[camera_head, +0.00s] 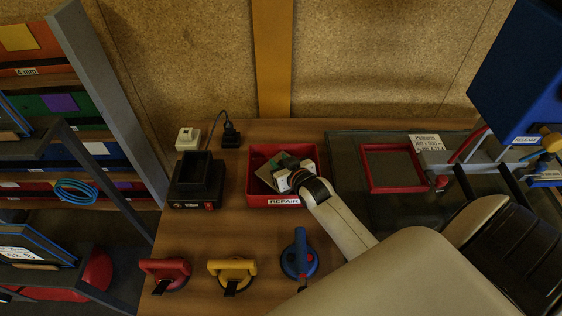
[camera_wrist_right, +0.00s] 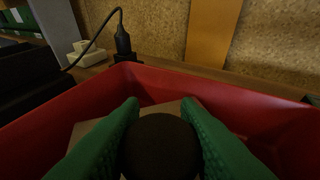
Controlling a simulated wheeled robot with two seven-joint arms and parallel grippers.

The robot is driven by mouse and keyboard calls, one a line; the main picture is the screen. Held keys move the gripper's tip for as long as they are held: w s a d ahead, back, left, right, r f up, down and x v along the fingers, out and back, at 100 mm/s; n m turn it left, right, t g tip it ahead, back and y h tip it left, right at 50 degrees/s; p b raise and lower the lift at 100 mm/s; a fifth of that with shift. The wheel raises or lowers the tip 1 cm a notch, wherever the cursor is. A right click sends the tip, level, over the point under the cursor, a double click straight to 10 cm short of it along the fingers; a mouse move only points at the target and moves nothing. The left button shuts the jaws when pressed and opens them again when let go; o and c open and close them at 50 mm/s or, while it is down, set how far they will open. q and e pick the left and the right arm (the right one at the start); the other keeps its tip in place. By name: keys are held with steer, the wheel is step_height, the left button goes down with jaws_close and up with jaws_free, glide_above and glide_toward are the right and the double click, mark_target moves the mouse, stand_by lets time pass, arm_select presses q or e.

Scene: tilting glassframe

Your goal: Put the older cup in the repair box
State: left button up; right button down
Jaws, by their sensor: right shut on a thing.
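The red repair box (camera_head: 284,202), labelled REPAIR, stands open on the wooden bench. My right gripper (camera_head: 283,170) reaches into it from the lower right. In the right wrist view its green fingers (camera_wrist_right: 162,135) are shut on a dark round thing (camera_wrist_right: 160,147), which looks like a cup. A pale flat piece (camera_wrist_right: 90,132) lies beneath or behind it. It is inside the red walls; I cannot tell whether the held thing touches the floor of the box. Three handled cups stand on the bench: red (camera_head: 164,273), yellow (camera_head: 232,270) and blue (camera_head: 299,259).
A black device (camera_head: 196,182) stands left of the box, with a white socket (camera_head: 188,139) and a black plug (camera_head: 231,135) behind. A red frame (camera_head: 393,167) lies to the right on a dark mat. Shelves line the left side.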

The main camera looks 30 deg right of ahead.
steer(key=c, duration=1.1)
jaws_free()
steer(key=shift+r, duration=0.1)
steer(key=v, duration=1.2)
